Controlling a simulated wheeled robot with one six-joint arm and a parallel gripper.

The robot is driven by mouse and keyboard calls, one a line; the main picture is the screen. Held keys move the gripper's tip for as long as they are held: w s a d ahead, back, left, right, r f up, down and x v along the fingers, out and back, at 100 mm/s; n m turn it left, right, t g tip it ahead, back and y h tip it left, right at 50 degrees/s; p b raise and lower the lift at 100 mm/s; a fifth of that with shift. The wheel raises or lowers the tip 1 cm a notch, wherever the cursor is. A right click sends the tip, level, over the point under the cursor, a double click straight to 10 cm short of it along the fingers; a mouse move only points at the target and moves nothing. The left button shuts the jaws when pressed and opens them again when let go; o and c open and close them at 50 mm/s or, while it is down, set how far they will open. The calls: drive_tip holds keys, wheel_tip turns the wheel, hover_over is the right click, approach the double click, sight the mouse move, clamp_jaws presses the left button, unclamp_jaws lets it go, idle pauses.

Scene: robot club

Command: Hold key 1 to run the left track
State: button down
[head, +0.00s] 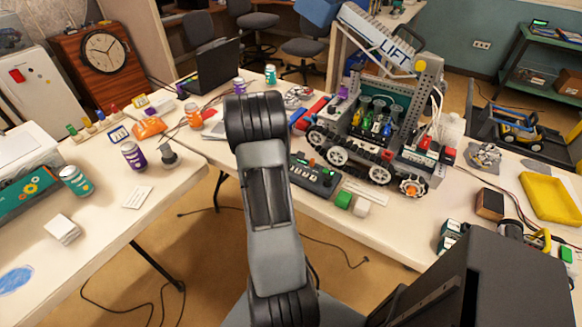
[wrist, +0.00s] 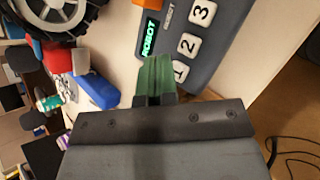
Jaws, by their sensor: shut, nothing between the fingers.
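The grey control box (wrist: 220,30) fills the upper middle of the wrist view, with white keys 1 (wrist: 181,70), 2 (wrist: 188,44) and 3 (wrist: 202,12) and a lit ROBOT display (wrist: 150,37). My gripper (wrist: 155,62) is shut and empty, its green fingertips just left of key 1. Part of key 1 is hidden by them, and I cannot tell whether they touch the box. In the head view the control box (head: 316,180) lies on the table in front of the tracked robot (head: 372,115). My arm hides the gripper there.
A blue block (wrist: 97,90) and a wheel (wrist: 55,15) show left of the gripper in the wrist view.

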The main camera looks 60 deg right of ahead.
drive_tip(key=shift+r, duration=0.15)
drive_tip(key=shift+r+p, duration=1.7)
drive_tip(key=shift+r, duration=0.75)
drive_tip(key=shift+s+a+f+m, duration=0.15)
drive_tip(key=shift+m, duration=0.15)
drive_tip(key=a+r+m+t+y, duration=0.1)
drive_tip(key=a+r, duration=0.4)
drive_tip(key=a, duration=0.9)
drive_tip(key=a+r+m+t+y, duration=0.1)
drive_tip(key=a+r+t+y, duration=0.3)
drive_tip(key=a, duration=1)
drive_tip(key=a+r+m+t+y, duration=0.1)
drive_tip(key=a+r, duration=0.5)
drive_tip(key=a, duration=0.8)
drive_tip(key=shift+a+t+y, duration=0.3)
drive_tip(key=shift+t+y, duration=0.4)
drive_tip(key=shift+y, duration=0.5)
